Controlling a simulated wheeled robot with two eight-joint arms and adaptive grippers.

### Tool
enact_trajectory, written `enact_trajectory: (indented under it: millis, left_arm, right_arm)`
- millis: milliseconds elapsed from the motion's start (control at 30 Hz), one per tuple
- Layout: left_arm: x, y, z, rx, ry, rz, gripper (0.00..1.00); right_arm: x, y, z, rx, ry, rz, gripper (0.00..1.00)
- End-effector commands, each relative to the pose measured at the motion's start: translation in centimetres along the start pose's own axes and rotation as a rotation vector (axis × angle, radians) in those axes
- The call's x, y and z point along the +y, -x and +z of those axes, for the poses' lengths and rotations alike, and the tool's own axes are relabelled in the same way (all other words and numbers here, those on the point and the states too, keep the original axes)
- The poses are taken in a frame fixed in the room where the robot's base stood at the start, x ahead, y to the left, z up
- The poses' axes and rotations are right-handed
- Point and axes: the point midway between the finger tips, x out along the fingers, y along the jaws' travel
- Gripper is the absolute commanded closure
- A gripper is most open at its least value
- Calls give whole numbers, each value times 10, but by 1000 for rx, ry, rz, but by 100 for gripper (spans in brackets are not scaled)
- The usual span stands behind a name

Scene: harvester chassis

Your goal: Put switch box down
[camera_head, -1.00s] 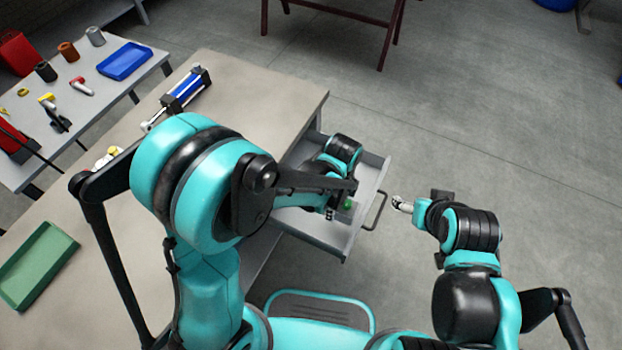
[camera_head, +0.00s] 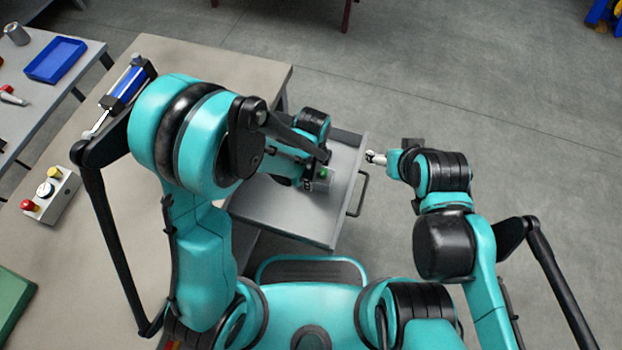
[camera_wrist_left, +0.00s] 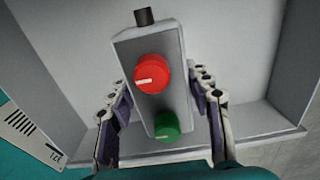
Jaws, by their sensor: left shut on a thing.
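The switch box (camera_wrist_left: 150,60) is a grey block with a red knob, a green knob and a dark stub at its far end. My left gripper (camera_wrist_left: 162,108) is shut on it, with one finger on each long side. In the head view, the left gripper (camera_head: 316,180) is over the open drawer (camera_head: 285,213), and only a small part of the box with its green knob (camera_head: 323,173) shows. I cannot tell whether the box touches the drawer floor. My right gripper (camera_head: 376,158) is just right of the drawer; its finger opening is unclear.
The drawer handle (camera_head: 359,194) faces right, close to my right gripper. A pale box with red and white buttons (camera_head: 50,194), a blue cylinder part (camera_head: 125,87) and a green tray (camera_head: 12,300) are on the workbench (camera_head: 215,65). A blue tray (camera_head: 56,60) is on the side table.

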Motion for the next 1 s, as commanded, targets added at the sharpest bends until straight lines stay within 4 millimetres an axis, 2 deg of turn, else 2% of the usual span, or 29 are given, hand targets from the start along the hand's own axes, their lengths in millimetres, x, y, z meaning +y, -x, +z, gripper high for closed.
enact_trajectory:
  millis: [100,200,567,600,633,667,1000]
  left_arm:
    - [0,-21,0,0,0,0,94]
    - [0,-31,0,0,0,0,94]
    - [0,-32,0,0,0,0,94]
    - [0,-32,0,0,0,0,40]
    - [0,-32,0,0,0,0,32]
    - [0,-32,0,0,0,0,30]
    - [0,-30,0,0,0,0,30]
  right_arm:
    - [0,-10,7,0,0,0,27]
    - [0,-14,10,0,0,0,27]
    - [0,-12,9,0,0,0,27]
    - [0,-12,9,0,0,0,27]
    - [0,-12,9,0,0,0,27]
    - [0,-12,9,0,0,0,27]
    - [0,-12,9,0,0,0,27]
